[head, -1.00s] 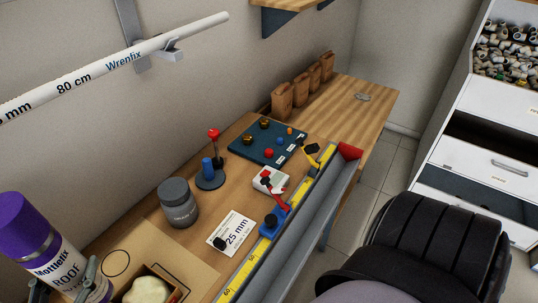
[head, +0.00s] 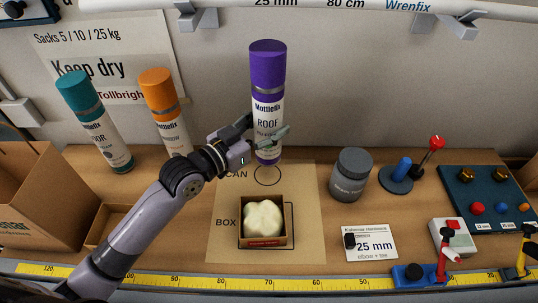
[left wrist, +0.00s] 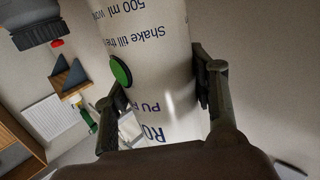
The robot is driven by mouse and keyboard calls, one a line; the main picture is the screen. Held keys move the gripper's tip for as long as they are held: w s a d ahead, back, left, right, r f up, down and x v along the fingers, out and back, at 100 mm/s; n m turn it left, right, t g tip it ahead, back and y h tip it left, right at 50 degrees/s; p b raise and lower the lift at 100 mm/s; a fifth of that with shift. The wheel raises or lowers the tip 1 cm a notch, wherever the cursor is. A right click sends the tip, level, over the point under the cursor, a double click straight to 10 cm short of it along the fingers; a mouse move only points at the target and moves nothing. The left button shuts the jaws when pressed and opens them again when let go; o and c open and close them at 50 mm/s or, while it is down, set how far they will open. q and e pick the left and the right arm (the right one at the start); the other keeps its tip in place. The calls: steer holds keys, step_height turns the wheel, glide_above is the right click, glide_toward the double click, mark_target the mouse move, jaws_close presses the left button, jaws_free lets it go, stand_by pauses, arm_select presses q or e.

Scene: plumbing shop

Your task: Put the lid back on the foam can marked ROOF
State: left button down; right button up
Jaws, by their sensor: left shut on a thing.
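The foam can marked ROOF (head: 267,118) has a white body and is upright at the back of the bench, its base by the drawn circle labelled CAN. A purple lid (head: 267,66) is on its top. My left gripper (head: 262,142) is shut around the can's lower body. In the left wrist view the fingers are on both sides of the white printed can (left wrist: 155,70); its top and base are out of that view. I cannot tell if the base touches the bench. My right gripper is not in view.
Teal-capped (head: 95,122) and orange-capped (head: 164,110) cans stand left. A small box (head: 264,241) with a pale lump sits on the marked board (head: 305,215). A grey jar (head: 350,175) and a stand with a red-knobbed lever (head: 396,178) are right. A pipe (head: 340,8) runs above.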

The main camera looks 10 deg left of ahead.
arm_select(q)
steer(key=shift+f, duration=1.4)
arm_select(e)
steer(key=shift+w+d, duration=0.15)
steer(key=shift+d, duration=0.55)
arm_select(q)
step_height(320, 180, down, 3)
steer(key=shift+r, duration=0.1)
steer(key=shift+a+f, duration=0.1)
steer(key=shift+f, duration=0.4)
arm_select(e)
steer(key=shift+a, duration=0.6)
arm_select(q)
steer(key=shift+f, duration=0.1)
steer(key=c, duration=1.1)
jaws_free()
steer(key=shift+f, duration=0.15)
steer(key=o, duration=0.4)
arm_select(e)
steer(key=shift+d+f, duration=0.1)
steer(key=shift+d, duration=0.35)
